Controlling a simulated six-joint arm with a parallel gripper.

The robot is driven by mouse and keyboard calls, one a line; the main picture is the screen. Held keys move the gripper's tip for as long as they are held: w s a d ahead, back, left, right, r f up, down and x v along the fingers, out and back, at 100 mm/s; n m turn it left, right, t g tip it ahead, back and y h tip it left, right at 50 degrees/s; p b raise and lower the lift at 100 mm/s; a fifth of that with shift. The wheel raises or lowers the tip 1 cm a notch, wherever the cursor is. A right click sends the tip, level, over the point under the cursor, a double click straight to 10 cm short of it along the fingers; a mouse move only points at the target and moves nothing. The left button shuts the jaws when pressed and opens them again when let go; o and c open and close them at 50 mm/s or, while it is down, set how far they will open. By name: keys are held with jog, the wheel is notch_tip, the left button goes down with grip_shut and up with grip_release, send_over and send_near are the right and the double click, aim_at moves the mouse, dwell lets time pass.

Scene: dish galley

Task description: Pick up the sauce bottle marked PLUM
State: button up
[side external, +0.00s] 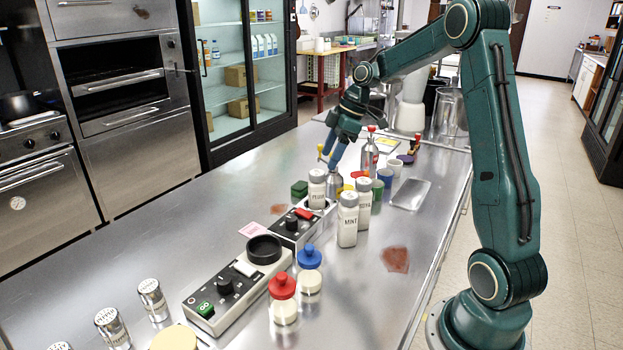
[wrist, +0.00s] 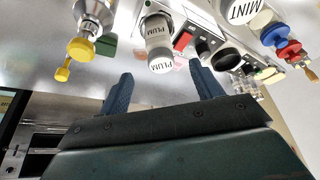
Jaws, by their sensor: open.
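The sauce bottle marked PLUM (wrist: 159,36) has a greyish body and a white top with the name on it. In the wrist view it is ahead of the gap between my fingers, apart from them. My gripper (wrist: 163,84) is open and empty, with two blue fingers. In the side view my gripper (side external: 336,160) is above the counter, behind and above a white-topped bottle (side external: 317,188) that appears to be the PLUM one. The bottle marked MINT (side external: 348,222) stands nearer the camera, and it also shows in the wrist view (wrist: 240,10).
A metal bottle with a yellow top (wrist: 82,46) is left of PLUM in the wrist view. Another white-topped bottle (side external: 364,204) stands beside MINT. The counter's left side is largely clear.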

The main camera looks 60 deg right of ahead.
aim_at(317, 183)
jog(key=shift+x, duration=2.3)
jog(key=shift+f, duration=0.15)
jog(key=shift+x, duration=2.45)
jog(key=shift+c, duration=0.3)
jog(key=c, duration=1.2)
jog(key=shift+o, duration=0.2)
notch_tip(317, 183, up, 20)
